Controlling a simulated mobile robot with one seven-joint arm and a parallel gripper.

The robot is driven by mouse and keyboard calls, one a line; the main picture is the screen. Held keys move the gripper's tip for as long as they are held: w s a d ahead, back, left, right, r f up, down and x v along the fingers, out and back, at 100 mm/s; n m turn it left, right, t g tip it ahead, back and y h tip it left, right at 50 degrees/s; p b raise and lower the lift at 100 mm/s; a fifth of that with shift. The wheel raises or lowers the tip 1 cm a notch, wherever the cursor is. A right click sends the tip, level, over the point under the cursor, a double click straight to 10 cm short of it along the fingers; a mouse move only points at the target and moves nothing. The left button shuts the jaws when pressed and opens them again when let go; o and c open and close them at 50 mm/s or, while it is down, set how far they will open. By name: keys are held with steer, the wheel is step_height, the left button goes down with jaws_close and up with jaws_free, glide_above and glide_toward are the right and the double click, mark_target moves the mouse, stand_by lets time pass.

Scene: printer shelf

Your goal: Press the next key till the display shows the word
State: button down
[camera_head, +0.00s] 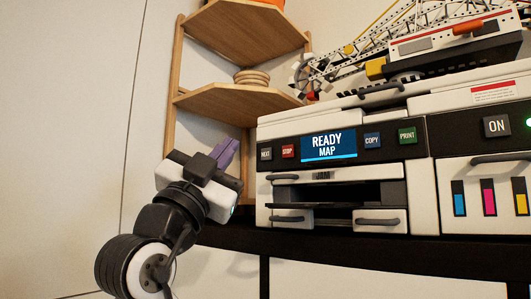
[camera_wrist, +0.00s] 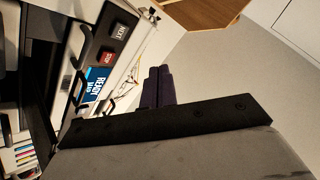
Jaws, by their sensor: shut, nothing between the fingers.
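The printer (camera_head: 440,105) stands on a dark shelf and its blue display (camera_head: 328,146) reads "READY" over "MAP". The dark next key (camera_head: 265,154) is at the left end of the panel, left of the red stop key (camera_head: 288,151). In the wrist view the next key (camera_wrist: 119,31), stop key (camera_wrist: 107,56) and display (camera_wrist: 97,82) appear turned sideways, left of the fingers. My gripper (camera_head: 226,150) has its purple fingers shut together, empty, left of the next key and apart from it. The closed fingers (camera_wrist: 157,84) also show in the wrist view.
The copy key (camera_head: 372,140) and print key (camera_head: 407,136) are right of the display; an ON key (camera_head: 496,126) is farther right. A wooden corner shelf (camera_head: 240,102) rises behind my gripper. A crane model (camera_head: 400,40) sits on top of the printer. Pale wall is at left.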

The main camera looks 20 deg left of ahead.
steer(key=w+d, duration=0.2)
steer(key=w, duration=0.4)
steer(key=shift+p, duration=0.4)
steer(key=shift+d, duration=0.1)
stand_by(1.6)
steer(key=shift+w+d, duration=0.15)
steer(key=shift+w, duration=0.2)
steer(key=shift+w+d, duration=0.15)
steer(key=shift+w, duration=0.25)
stand_by(0.5)
steer(key=shift+s+a, duration=0.3)
steer(key=shift+s, duration=0.45)
steer(key=s, duration=0.1)
steer(key=s+a, duration=0.1)
steer(key=s, duration=0.1)
steer(key=s+b, duration=0.1)
steer(key=shift+s+a, duration=0.35)
steer(key=shift+s, duration=0.05)
